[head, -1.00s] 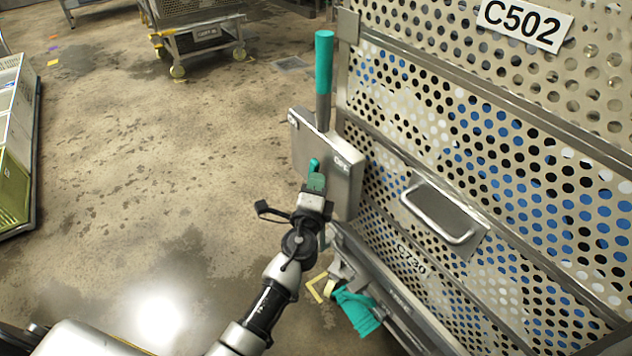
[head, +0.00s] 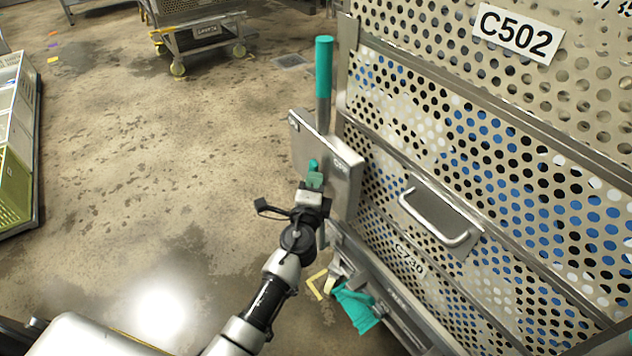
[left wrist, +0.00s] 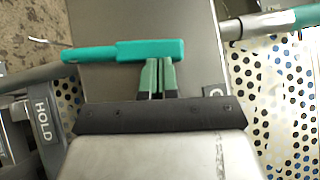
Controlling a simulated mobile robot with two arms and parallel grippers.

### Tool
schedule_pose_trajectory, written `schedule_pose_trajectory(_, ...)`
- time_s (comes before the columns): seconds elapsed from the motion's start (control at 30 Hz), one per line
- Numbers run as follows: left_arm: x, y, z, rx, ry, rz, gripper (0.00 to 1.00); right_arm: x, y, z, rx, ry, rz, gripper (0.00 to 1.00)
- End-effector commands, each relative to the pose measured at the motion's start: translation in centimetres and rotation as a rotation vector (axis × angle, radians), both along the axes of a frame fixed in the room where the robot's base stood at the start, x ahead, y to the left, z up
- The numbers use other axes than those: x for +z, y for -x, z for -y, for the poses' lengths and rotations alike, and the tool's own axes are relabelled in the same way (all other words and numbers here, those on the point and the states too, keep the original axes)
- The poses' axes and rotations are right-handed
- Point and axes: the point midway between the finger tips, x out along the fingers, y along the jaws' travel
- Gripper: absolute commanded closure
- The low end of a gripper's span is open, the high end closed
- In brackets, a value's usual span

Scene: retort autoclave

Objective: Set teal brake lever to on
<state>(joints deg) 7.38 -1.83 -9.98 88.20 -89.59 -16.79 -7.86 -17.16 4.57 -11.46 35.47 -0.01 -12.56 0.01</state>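The teal brake lever (head: 313,165) stands out from a grey metal plate (head: 328,150) on the end of the perforated cart. In the left wrist view its teal handle (left wrist: 125,50) lies across the picture, in front of my fingertips. My left gripper (head: 315,182) is at the lever; its two green fingers (left wrist: 160,76) are close together with only a thin gap. The tips meet the handle's edge in the picture, and nothing shows between them. The plate's labels are too small to read surely in the head view. My right gripper is not in view.
A teal-topped upright bar (head: 323,70) stands just behind the plate. The perforated cart wall (head: 470,150) with a pull handle (head: 437,215) fills the right. A teal pedal (head: 355,305) sits low by a caster. A HOLD label (left wrist: 43,121) shows at left in the wrist view.

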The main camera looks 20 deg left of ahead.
Motion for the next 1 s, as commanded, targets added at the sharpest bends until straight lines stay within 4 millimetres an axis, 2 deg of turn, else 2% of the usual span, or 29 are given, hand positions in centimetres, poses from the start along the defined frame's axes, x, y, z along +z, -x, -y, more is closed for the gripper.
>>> schedule_pose_trajectory(0.27, 0.5, -0.3, -0.4, 0.002, 0.037, -0.029, 1.0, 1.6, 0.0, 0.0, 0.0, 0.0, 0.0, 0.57)
schedule_pose_trajectory(0.47, 1.2, -0.7, -0.9, 0.001, 0.091, -0.073, 1.0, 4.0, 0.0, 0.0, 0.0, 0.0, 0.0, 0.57)
schedule_pose_trajectory(0.57, 1.8, -1.1, -1.4, 0.001, 0.139, -0.111, 1.0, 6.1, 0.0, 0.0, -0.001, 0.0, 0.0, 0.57)
schedule_pose_trajectory(0.8, 2.6, -2.5, -3.3, 0.001, 0.307, -0.243, 1.0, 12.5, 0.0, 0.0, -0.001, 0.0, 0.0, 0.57)
schedule_pose_trajectory(0.9, 2.4, -3.1, -4.1, 0.002, 0.375, -0.298, 1.0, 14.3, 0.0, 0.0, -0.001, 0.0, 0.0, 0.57)
schedule_pose_trajectory(1.0, 2.0, -3.6, -4.8, 0.002, 0.438, -0.35, 1.0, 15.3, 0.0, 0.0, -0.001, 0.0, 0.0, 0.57)
